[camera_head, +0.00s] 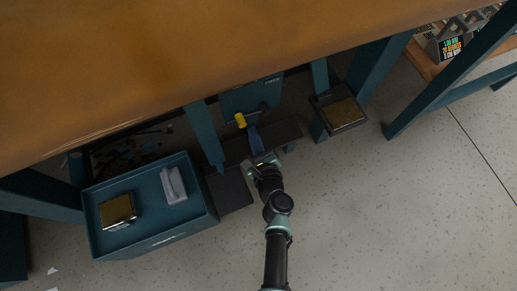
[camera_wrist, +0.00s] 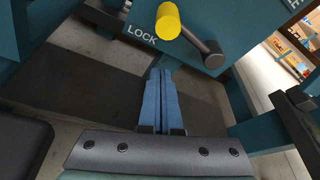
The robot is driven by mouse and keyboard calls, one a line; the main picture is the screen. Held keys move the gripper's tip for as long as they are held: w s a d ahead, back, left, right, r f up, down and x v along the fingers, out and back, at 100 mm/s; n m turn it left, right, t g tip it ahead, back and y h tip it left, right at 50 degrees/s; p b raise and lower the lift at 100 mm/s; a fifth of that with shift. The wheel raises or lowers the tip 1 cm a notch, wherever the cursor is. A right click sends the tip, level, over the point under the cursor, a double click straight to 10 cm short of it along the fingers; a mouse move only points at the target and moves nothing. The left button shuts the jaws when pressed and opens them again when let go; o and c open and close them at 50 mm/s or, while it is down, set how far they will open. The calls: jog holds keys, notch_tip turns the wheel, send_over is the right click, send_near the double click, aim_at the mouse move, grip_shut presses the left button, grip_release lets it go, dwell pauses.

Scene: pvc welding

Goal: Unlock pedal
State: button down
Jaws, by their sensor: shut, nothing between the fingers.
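A yellow knob (camera_head: 240,120) sits at the front of the teal pedal unit (camera_head: 262,92) under the bench. In the wrist view the yellow knob (camera_wrist: 168,22) is at top centre, with a dark lever (camera_wrist: 206,47) running from it to the lower right. The word LOCK is printed on the teal face left of the knob. My gripper (camera_wrist: 162,72) is shut and empty, its blue fingers pointing at the unit just below the knob, seemingly apart from it. In the head view my gripper (camera_head: 252,129) is just right of and below the knob. I cannot tell which dark plate is the pedal.
A teal bin (camera_head: 150,240) holding a grey part (camera_head: 173,185) and a gold-topped block (camera_head: 117,211) stands at left. A dark tray with a gold pad (camera_head: 343,112) is at right. The brown bench top (camera_head: 150,60) overhangs above. Grey floor is clear at lower right.

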aim_at(244, 117)
jog(key=r+p, duration=0.1)
jog(key=a+r+p, duration=0.1)
jog(key=r, duration=0.1)
jog(key=shift+s+a+r+p, duration=0.25)
jog(key=shift+a+r+p, duration=0.05)
jog(key=shift+r+p, duration=0.1)
jog(key=shift+r+m+p, duration=0.35)
jog(key=shift+m+p, duration=0.05)
jog(key=shift+p, duration=0.45)
jog(key=p, duration=0.1)
jog(key=r+m+y+p, duration=0.1)
jog(key=p, duration=0.1)
jog(key=r+p, duration=0.1)
jog(key=shift+w+d+r+m+g, duration=0.1)
jog(key=shift+d+r+m+g, duration=0.05)
jog(key=shift+d+m+g, duration=0.2)
jog(key=w+d+r+m+y+p, duration=0.1)
jog(key=d+r+m+y+p, duration=0.3)
jog(key=m, duration=0.4)
jog(key=shift+w+d+y+p, duration=0.2)
jog(key=shift+w+y+p, duration=0.05)
jog(key=shift+y+p, duration=0.15)
jog(key=shift+d+m+g, duration=0.2)
jog(key=shift+m+g, duration=0.05)
